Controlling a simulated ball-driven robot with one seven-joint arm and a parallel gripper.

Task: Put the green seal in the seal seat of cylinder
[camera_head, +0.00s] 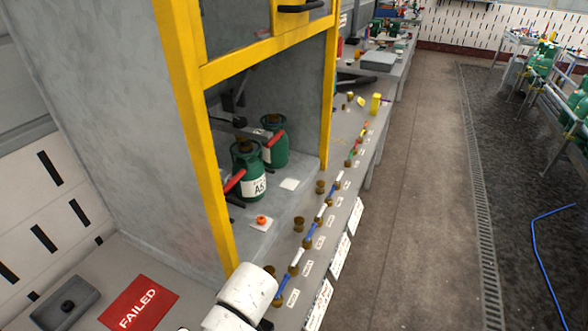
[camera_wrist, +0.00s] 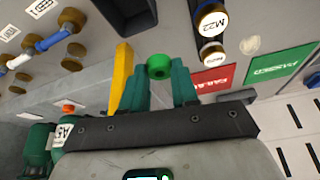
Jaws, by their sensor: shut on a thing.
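In the wrist view, my gripper (camera_wrist: 158,82) is shut on the green seal (camera_wrist: 158,66), a small ring held at the fingertips. In the head view, the gripper and seal are out of sight; only my white arm shows at the bottom. A green cylinder marked A5 (camera_head: 242,187) with a red handle stands upright in the yellow-framed cabinet, with a brass fitting on top. A second green cylinder (camera_head: 275,150) stands just behind it. A cylinder marked A5 (camera_wrist: 38,141) shows at the lower left of the wrist view, apart from the gripper. I cannot make out its seal seat.
The cabinet's yellow post (camera_head: 207,130) and grey side wall stand beside the cylinders. An orange object (camera_head: 261,220) lies in front of A5. Brass fittings and coloured tools line the bench edge. A red FAILED sign (camera_head: 138,303) lies at lower left.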

